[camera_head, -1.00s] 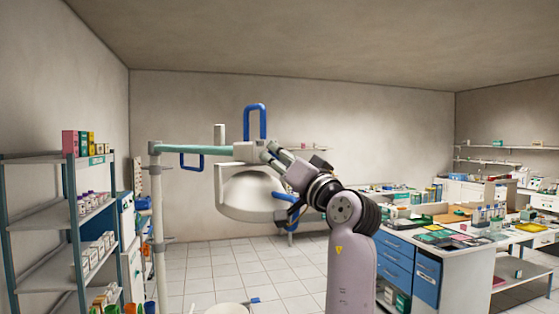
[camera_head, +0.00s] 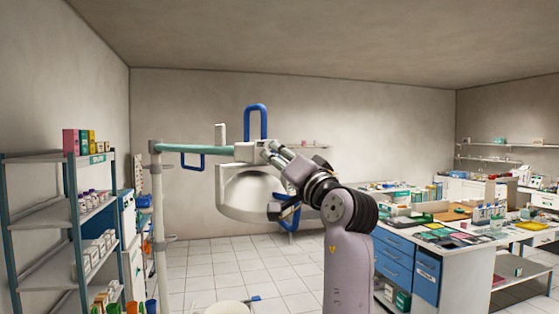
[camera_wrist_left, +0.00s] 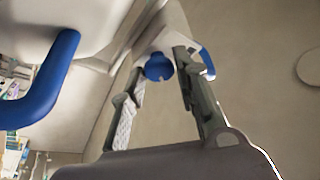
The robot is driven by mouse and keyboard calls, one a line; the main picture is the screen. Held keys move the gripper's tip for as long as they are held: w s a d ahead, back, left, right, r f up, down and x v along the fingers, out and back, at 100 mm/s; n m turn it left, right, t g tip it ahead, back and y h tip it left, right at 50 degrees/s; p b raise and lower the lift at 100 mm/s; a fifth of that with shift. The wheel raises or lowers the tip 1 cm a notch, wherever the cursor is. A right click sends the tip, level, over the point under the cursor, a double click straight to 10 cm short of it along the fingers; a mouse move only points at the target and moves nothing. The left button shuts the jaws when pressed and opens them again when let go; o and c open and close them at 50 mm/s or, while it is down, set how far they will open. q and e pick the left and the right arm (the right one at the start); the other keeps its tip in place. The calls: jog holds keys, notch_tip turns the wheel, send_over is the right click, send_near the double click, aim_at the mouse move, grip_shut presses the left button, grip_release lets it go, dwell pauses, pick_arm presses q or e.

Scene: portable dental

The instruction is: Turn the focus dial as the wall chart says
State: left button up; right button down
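A dental lamp with a white dome (camera_head: 250,195) hangs from a teal arm (camera_head: 195,149) in the head view. A blue round knob (camera_wrist_left: 158,67), which looks like the focus dial, shows in the left wrist view. My left gripper (camera_head: 267,150) is at the lamp's upper right side. In the left wrist view its two fingers (camera_wrist_left: 160,60) are apart, one on each side of the knob. I cannot tell whether they touch it. The knob is hidden in the head view. I cannot make out a readable wall chart. My right gripper is out of view.
The lamp has a blue loop handle (camera_head: 256,122) on top and another blue handle (camera_wrist_left: 42,88) close by in the left wrist view. A shelf rack (camera_head: 50,215) stands at left, a blue-drawer counter (camera_head: 412,262) at right. Tiled floor between is mostly clear.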

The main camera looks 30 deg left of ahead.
pick_arm(q)
jog(key=o, duration=0.3)
jog(key=shift+r, duration=0.35)
notch_tip(320, 180, up, 9)
jog(key=shift+r, duration=0.15)
dwell(0.6)
